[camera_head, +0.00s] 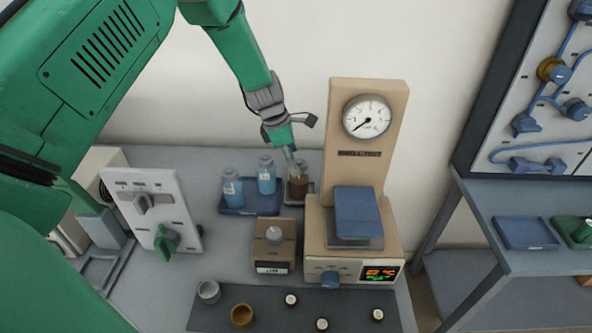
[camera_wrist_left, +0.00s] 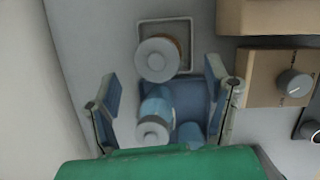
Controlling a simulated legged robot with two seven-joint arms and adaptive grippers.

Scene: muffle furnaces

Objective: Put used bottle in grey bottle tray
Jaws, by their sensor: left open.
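A bottle with brown contents (camera_head: 299,187) and a pale cap stands upright in the small grey bottle tray (camera_wrist_left: 142,32). The wrist view shows this bottle (camera_wrist_left: 158,58) inside the tray's square rim. My left gripper (camera_head: 288,130) is open and empty above the bottles, its fingers spread wide. Which bottle is the used one is not labelled legibly. My right gripper is not in view.
Two blue bottles stand in a blue tray (camera_head: 236,211) left of the grey one. A beige gauge device (camera_head: 368,175) rises close on the right. A small brown box (camera_head: 275,247) stands in front, and a white switch panel (camera_head: 150,215) at left.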

